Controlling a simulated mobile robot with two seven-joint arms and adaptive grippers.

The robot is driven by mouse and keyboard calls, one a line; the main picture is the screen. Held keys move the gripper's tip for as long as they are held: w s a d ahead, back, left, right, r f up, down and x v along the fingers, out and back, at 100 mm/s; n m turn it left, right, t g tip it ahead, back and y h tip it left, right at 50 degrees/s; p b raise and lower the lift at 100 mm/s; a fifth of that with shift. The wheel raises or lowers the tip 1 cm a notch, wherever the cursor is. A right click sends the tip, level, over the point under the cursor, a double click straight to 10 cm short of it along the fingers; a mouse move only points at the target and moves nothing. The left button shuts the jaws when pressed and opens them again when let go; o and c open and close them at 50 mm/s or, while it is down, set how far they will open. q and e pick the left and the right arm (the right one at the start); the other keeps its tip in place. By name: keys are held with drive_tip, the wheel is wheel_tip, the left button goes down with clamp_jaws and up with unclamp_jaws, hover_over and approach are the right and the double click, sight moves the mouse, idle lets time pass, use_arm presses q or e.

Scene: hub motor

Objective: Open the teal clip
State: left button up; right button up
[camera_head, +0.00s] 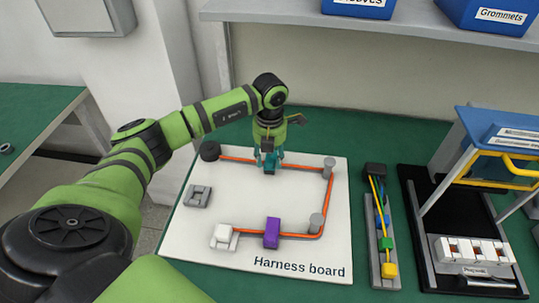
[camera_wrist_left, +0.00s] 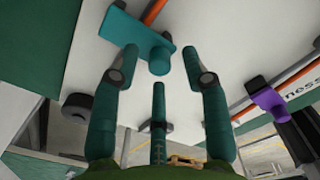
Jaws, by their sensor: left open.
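The teal clip (camera_wrist_left: 132,36) sits on the orange cable at the far side of the harness board (camera_head: 200,248). In the left wrist view it is a flat teal plate with a round knob (camera_wrist_left: 160,62). In the head view the clip (camera_head: 270,167) is mostly hidden under my left gripper (camera_head: 268,158), which points down over it. My left gripper's dark teal fingers (camera_wrist_left: 160,68) are open, apart on both sides of the knob. I cannot tell whether they touch it. My right gripper is in neither view.
A purple clip (camera_head: 272,233) sits on the cable's near run. Grey posts (camera_head: 329,167) and a black round part (camera_head: 210,151) stand on the board. A grey block (camera_head: 198,196) and a white connector (camera_head: 224,237) are at left. A tool strip (camera_head: 375,235) and a blue-topped rack lie right.

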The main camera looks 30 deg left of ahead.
use_arm(q)
drive_tip(key=shift+f, duration=0.45)
clamp_jaws()
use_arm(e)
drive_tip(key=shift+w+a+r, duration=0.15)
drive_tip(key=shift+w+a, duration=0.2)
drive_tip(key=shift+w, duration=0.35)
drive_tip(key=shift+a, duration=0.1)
